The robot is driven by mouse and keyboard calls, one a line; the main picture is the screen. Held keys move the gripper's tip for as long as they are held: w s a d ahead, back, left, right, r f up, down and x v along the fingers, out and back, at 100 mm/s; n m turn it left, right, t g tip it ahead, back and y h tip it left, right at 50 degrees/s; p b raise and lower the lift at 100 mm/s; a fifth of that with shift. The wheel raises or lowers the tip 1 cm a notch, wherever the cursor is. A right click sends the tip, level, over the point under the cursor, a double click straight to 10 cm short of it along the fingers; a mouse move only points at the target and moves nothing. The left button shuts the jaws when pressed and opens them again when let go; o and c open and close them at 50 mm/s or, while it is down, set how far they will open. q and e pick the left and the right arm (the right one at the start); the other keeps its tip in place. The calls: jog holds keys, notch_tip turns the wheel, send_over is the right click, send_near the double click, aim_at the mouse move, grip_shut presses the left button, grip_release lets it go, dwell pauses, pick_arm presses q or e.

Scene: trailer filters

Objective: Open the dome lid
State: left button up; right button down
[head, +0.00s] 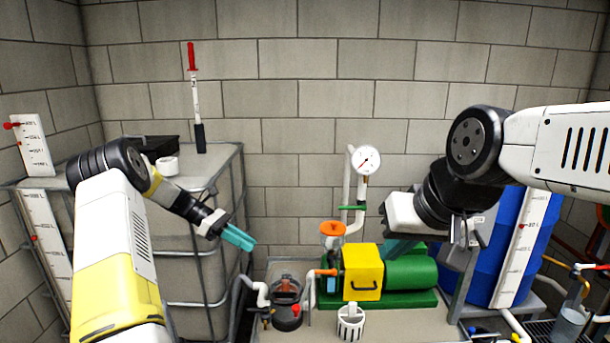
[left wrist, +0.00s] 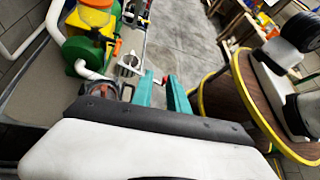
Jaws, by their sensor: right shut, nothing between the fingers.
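The dome lid (head: 287,284) is a clear, dark-tinted dome on a low round housing at the front of the bench, left of the yellow pump box. It looks closed. A red knob (head: 296,310) sits at its front. In the left wrist view the dome (left wrist: 100,90) is partly hidden by my gripper body. My left gripper (head: 240,239), with teal fingers, is above and left of the dome, apart from it. Its fingers (left wrist: 162,92) stand apart with nothing between them. My right gripper (head: 398,248) is shut and empty in front of the green motor, its fingers partly hidden.
A white slotted basket (head: 351,322) stands right of the dome. The yellow box (head: 362,272) and green motor (head: 410,273) are behind it. A pressure gauge (head: 366,160) rises on a pipe. A grey tank (head: 205,260) is at left and a blue barrel (head: 505,245) at right.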

pick_arm(q)
jog(key=s+d+r+m+t+y, duration=0.2)
jog(key=s+d+r+m+y, duration=0.2)
jog(key=s+r+m+y, duration=0.7)
jog(key=s+r+m+t, duration=0.3)
jog(key=s+r, duration=0.1)
jog(key=s, duration=0.5)
jog(key=s+a+r+m+t+h, duration=0.1)
jog(key=s+r+m+t, duration=0.2)
jog(key=s, duration=0.6)
jog(key=shift+s+r+m, duration=0.15)
jog(key=shift+r+m, duration=0.55)
jog(key=shift+r, duration=0.05)
jog(key=shift+s+a+f+m+t, duration=0.1)
jog(key=shift+s+m+t, duration=0.2)
jog(key=shift+s, duration=0.05)
grip_shut()
